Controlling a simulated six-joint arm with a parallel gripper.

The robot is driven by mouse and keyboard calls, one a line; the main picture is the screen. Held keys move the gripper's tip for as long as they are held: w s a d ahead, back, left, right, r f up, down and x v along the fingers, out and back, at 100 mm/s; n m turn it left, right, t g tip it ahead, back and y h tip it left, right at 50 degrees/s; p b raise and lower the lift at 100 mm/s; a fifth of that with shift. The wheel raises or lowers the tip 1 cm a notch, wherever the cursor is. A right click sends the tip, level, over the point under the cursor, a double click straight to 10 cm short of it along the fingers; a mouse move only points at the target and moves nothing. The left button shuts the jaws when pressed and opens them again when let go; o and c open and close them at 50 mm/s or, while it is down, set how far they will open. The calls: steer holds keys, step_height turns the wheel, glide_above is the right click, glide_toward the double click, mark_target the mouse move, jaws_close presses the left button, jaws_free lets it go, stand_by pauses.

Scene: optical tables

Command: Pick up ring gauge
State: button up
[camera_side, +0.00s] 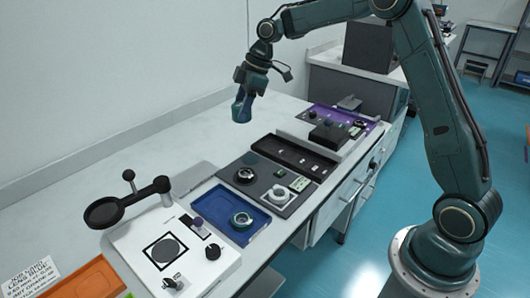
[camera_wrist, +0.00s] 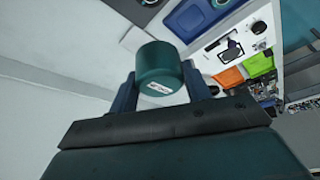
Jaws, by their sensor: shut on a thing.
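My gripper (camera_side: 243,103) is held up above the white bench, behind the trays. In the wrist view its two blue fingers (camera_wrist: 160,90) are shut on the sides of a dark teal cylinder (camera_wrist: 160,68) with a small white label. No bore shows from this angle, so I cannot tell whether it is the ring gauge. The cylinder is clear of the bench. A ring-shaped piece (camera_side: 241,219) lies in the blue tray (camera_side: 212,207).
A magnifier on an arm (camera_side: 130,207) stands at the left beside a white board (camera_side: 150,270). A black tray (camera_side: 292,155) and a purple mat (camera_side: 322,116) with a black box (camera_side: 328,134) lie farther right. An orange tray (camera_side: 92,281) is front left. The bench towards the wall is clear.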

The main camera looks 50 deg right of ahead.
steer(key=shift+r, duration=0.45)
stand_by(0.4)
